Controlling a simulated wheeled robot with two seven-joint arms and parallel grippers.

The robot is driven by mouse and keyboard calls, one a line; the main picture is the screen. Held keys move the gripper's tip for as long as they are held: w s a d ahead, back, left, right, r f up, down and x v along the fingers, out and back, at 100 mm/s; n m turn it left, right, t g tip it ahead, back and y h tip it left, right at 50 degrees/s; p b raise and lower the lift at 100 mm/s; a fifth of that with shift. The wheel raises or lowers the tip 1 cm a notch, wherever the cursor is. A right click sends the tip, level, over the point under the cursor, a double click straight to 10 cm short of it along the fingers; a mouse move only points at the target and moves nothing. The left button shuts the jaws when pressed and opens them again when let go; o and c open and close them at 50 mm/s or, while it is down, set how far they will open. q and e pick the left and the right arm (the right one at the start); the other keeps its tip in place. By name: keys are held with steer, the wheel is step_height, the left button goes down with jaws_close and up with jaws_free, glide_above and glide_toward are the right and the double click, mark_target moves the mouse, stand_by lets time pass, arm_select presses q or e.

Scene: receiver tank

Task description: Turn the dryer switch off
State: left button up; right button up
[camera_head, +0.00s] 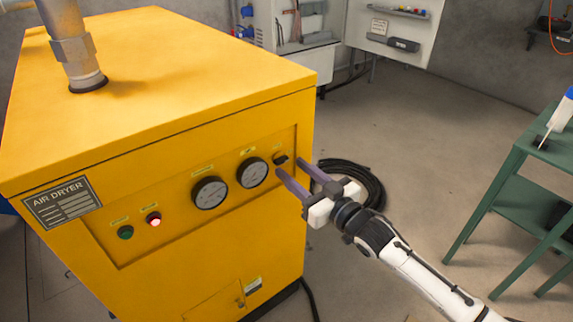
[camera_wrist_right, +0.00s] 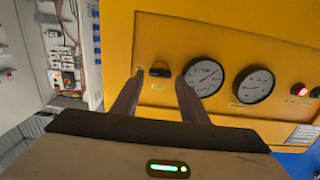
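The yellow air dryer (camera_head: 200,255) stands at the left in the head view. Its black switch (camera_head: 281,158) is at the right end of the recessed panel, beside two round gauges. In the right wrist view the switch (camera_wrist_right: 160,72) lies just beyond the fingertips, its handle roughly level in that picture. My right gripper (camera_head: 289,166) is open, its two purple-grey fingers apart and pointing at the panel around the switch. Nothing shows between the fingers, and I cannot tell whether they touch the panel. The red lamp (camera_head: 154,219) is lit; the green one (camera_head: 125,232) looks dark. My left gripper is not in view.
A black coiled hose (camera_head: 352,178) lies on the floor behind my right gripper. A green table (camera_head: 512,180) stands at the right. An open electrical cabinet (camera_head: 300,35) is at the back. The floor between the dryer and the table is mostly clear.

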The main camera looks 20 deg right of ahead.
mark_target(284, 162)
steer(key=shift+x, duration=1.8)
steer(key=c, duration=0.8)
steer(key=shift+o, duration=0.2)
